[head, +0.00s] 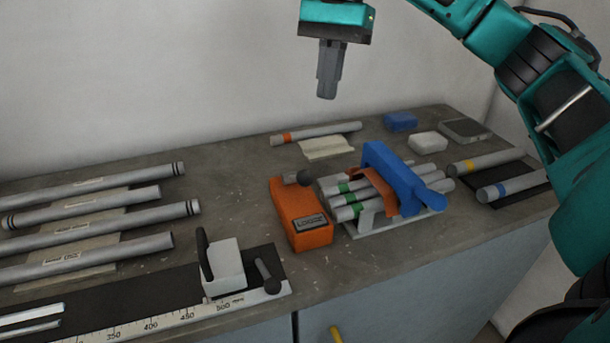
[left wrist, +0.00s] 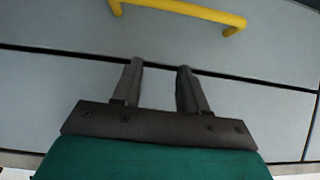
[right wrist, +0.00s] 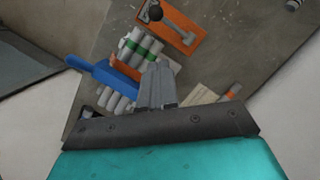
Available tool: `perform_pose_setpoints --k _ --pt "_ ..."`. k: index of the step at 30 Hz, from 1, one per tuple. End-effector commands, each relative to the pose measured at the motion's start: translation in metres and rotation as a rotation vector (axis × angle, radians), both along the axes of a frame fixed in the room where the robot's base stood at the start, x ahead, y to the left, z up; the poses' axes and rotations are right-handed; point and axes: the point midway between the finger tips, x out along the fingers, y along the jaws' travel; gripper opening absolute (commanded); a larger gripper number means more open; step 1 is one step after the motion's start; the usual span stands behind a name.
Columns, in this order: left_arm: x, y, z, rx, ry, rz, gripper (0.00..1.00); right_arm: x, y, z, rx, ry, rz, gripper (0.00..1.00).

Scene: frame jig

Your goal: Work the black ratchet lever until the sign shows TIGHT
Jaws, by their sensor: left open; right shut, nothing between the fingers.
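The orange ratchet box (head: 290,228) stands mid-bench in the head view and at the top of the right wrist view (right wrist: 182,22). The small sign (head: 310,224) on the box's front end seems to read LOOSE. My right gripper (head: 327,96) is shut and empty, raised above the back of the bench, apart from the lever. My left gripper (left wrist: 158,68) is open and empty before the grey cabinet front, outside the head view.
A blue clamp (head: 390,175) lies across several green-banded tubes right of the box. Long grey tubes (head: 90,215) lie at the left. A measuring rail with a white block (head: 224,270) is at the front left. A yellow handle (left wrist: 180,8) sticks out near my left gripper.

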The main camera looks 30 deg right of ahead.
Motion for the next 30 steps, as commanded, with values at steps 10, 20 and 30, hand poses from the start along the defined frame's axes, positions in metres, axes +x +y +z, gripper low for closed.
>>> perform_pose_setpoints --k 10,20,30 --pt "0.000 -0.001 0.000 -0.001 0.000 -0.001 0.43 0.000 0.000 0.000 0.000 0.000 0.000 0.00" --pt "0.000 0.000 -0.004 -0.001 0.000 -0.001 0.43 -0.007 0.015 -0.009 -0.037 -0.012 0.009 0.00" --pt "0.001 0.000 -0.011 0.000 -0.002 0.000 0.43 -0.028 0.051 -0.027 -0.126 -0.071 0.003 0.00"
